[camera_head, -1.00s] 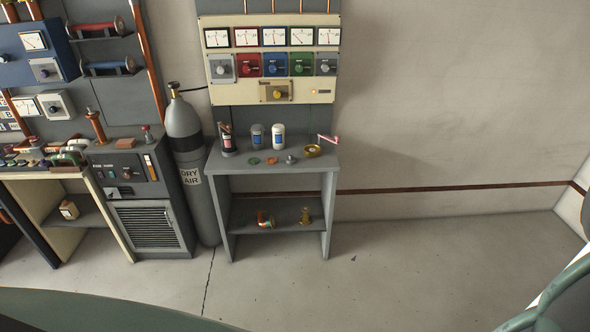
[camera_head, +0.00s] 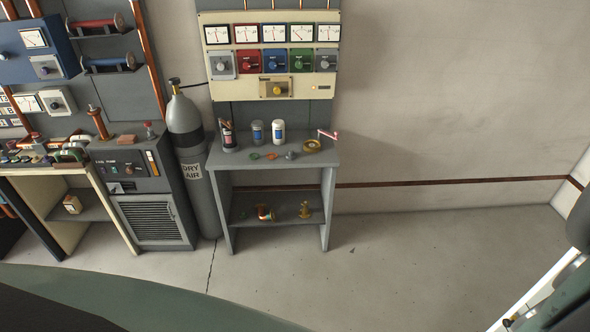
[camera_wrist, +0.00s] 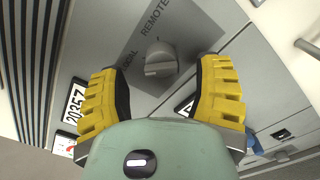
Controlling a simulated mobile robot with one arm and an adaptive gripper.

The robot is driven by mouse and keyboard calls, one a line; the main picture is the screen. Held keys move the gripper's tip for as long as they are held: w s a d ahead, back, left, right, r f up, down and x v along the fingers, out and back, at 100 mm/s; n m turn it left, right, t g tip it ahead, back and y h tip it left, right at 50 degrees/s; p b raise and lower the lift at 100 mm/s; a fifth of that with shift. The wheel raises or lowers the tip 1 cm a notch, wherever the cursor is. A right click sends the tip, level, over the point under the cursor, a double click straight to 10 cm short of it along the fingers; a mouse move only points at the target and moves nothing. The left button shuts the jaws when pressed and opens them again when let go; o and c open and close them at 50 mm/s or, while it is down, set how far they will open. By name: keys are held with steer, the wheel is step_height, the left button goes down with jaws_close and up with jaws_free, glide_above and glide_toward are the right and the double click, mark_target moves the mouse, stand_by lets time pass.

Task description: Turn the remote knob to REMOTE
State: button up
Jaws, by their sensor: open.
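The remote knob (camera_wrist: 160,58) is a light grey round knob with a raised grip bar, on a grey panel in the wrist view. The word LOCAL (camera_wrist: 128,68) is printed at its left and REMOTE (camera_wrist: 155,16) above it. The grip bar lies nearly level, with one end towards LOCAL; its pointer end is hard to tell. My gripper (camera_wrist: 160,75) has two yellow ribbed fingers with dark pads, spread wide and empty. The knob shows between and beyond the fingertips, with a visible gap on each side. I cannot pick out this knob in the head view.
In the wrist view, a 20357 label (camera_wrist: 75,105) is left of the fingers and a bar handle (camera_wrist: 306,47) at the right. In the head view, a grey bench (camera_head: 225,158), a gas cylinder (camera_head: 184,125) and racks line the wall. Floor right of the bench is clear.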

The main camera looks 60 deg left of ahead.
steer(key=shift+x, duration=1.2)
steer(key=shift+a, duration=0.1)
jaws_close()
